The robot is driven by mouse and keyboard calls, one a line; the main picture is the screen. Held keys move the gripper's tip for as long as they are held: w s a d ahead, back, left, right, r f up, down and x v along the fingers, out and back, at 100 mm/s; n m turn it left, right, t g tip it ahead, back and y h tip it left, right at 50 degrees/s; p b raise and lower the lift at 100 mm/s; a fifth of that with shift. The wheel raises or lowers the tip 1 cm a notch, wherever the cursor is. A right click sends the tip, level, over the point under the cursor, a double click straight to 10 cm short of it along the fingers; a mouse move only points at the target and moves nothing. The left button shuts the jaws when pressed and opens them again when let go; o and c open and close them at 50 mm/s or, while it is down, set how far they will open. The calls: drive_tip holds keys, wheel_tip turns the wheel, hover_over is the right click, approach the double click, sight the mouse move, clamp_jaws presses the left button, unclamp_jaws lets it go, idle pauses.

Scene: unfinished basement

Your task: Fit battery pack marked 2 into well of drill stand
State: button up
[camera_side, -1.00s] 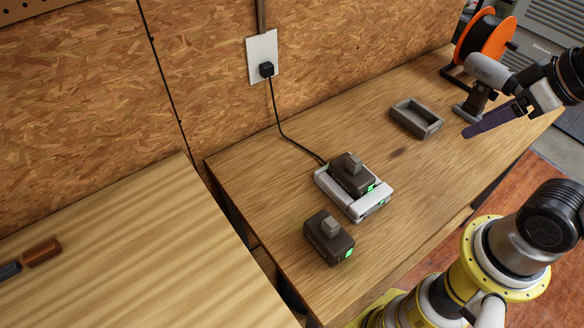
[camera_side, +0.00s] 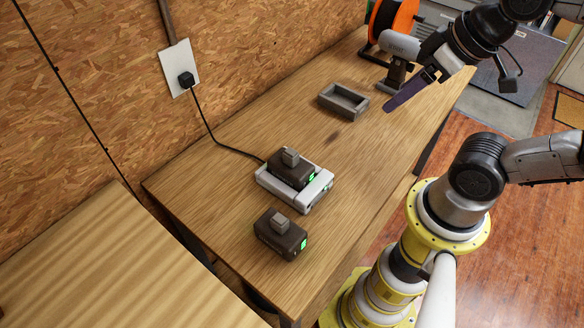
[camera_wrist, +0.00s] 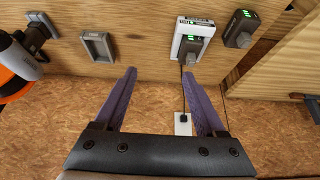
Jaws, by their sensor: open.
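One dark battery pack (camera_side: 291,168) sits in the white charger (camera_side: 318,194). Another dark pack (camera_side: 280,235) stands loose on the bench in front of it. Both show green lights, and both appear in the wrist view, seated (camera_wrist: 188,50) and loose (camera_wrist: 241,28). I cannot read a 2 on either. A grey drill (camera_side: 398,46) stands on a dark stand (camera_side: 394,80) near the far end. A grey open-topped tray (camera_side: 345,101) with a recess lies beside it; I cannot tell whether it belongs to the stand.
An orange reel (camera_side: 393,18) stands behind the drill. The charger's cord runs to a wall outlet (camera_side: 180,68) on the chipboard wall. A second, lighter wooden surface (camera_side: 110,262) is at lower left. Bench between tray and charger is clear.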

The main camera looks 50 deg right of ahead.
drive_tip(key=w+a+r+m+g, duration=0.1)
drive_tip(key=w+r+m, duration=0.35)
drive_tip(key=m, duration=0.75)
drive_tip(key=m+g, duration=0.5)
drive_tip(key=m, duration=0.1)
hover_over(290, 151)
wheel_tip(290, 151, down, 16)
drive_tip(key=shift+w+d+r, duration=0.1)
drive_tip(key=shift+d, duration=0.05)
drive_tip(key=shift+s+f, duration=0.2)
drive_tip(key=shift+f, duration=3)
clamp_jaws()
drive_tip(key=shift+r, duration=0.1)
